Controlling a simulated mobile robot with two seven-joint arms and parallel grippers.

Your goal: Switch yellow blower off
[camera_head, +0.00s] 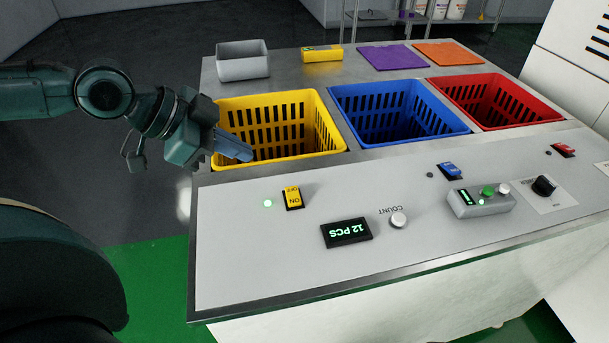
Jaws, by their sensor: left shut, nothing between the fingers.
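The yellow rocker switch (292,197), marked ON and OFF, sits on the sloped light-grey panel (240,270) in front of the yellow basket (330,140). A small green lamp (267,203) glows just left of the switch. My left gripper (246,156) is shut and empty. Its fingertips are over the front left of the yellow basket, up and to the left of the yellow switch and apart from it. My right gripper is not in view.
A blue basket (467,127) and a red basket (560,115) stand to the right. The panel also bears a blue switch (449,170), a red switch (563,150), a display reading 12 PCS (346,232), a white COUNT button (398,220) and a black knob (544,186).

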